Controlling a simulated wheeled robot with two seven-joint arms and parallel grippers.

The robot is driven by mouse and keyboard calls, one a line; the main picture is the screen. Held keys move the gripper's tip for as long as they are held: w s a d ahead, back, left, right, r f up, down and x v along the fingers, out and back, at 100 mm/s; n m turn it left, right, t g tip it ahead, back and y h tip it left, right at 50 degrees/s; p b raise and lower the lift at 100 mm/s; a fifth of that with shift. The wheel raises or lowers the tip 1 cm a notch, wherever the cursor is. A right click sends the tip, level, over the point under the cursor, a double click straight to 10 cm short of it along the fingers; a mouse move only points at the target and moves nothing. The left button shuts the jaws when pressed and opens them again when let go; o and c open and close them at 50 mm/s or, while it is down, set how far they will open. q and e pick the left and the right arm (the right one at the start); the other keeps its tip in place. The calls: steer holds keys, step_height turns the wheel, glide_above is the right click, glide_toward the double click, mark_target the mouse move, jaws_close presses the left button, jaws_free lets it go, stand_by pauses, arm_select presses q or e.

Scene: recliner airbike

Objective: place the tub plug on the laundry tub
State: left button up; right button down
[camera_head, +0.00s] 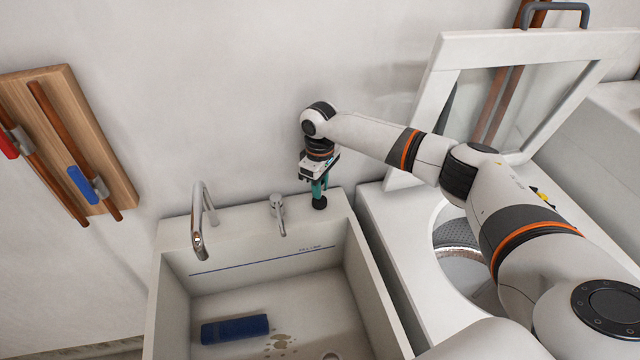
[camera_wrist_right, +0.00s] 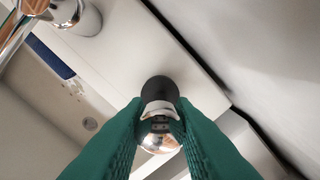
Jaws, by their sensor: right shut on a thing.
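The tub plug has a black round base (camera_wrist_right: 160,90) and a shiny metal upper part between my green fingers in the right wrist view. My right gripper (camera_wrist_right: 158,132) is shut on it. In the head view my right gripper (camera_head: 319,186) points down over the back right corner of the white laundry tub (camera_head: 175,237), with the black plug (camera_head: 319,202) below its fingertips. I cannot tell whether the plug touches the ledge. The tub also shows in the right wrist view (camera_wrist_right: 110,60). My left gripper is not in view.
A tall tap (camera_head: 200,220) and a small tap (camera_head: 277,212) stand on the back ledge, left of my right gripper. A blue roll-shaped object (camera_head: 235,329) lies in the basin. A white machine with a raised lid (camera_head: 445,60) stands right, under my right arm.

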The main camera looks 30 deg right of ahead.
steer(key=c, duration=1.2)
jaws_free()
steer(key=shift+f, duration=0.1)
step_height(320, 180, up, 12)
steer(key=b, duration=0.2)
steer(key=shift+r, duration=0.2)
